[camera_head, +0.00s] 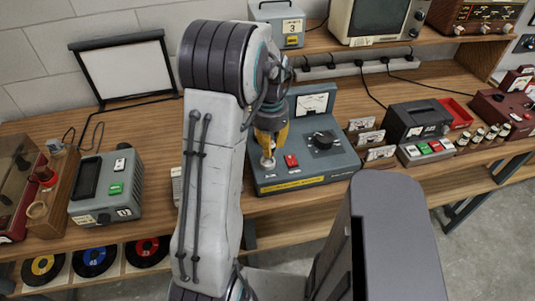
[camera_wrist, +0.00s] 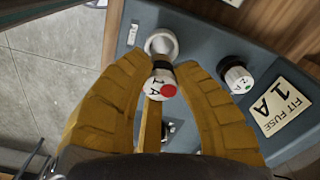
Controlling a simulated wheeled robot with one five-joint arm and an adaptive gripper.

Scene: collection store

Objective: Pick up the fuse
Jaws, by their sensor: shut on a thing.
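A white fuse (camera_wrist: 158,84) with a red dot and "1 A" on it sits between the yellow fingers of my gripper (camera_wrist: 160,70) in the wrist view. The fingers are shut on it. Its far end lines up with a round pale socket (camera_wrist: 158,42) marked "FUSE"; I cannot tell whether they touch. A second white fuse-like piece (camera_wrist: 237,78) with a green dot stands on the same panel, beside the "FIT FUSE 1 A" label (camera_wrist: 283,104). In the head view my gripper (camera_head: 268,143) points down over the left part of the grey-blue instrument (camera_head: 335,165).
The instrument has a dial meter, a black knob (camera_head: 322,139) and a red button (camera_head: 291,160). A grey-green device (camera_head: 105,188) stands left on the bench. Small cards (camera_head: 370,138) and a dark box (camera_head: 418,120) stand right. A shelf with equipment runs behind.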

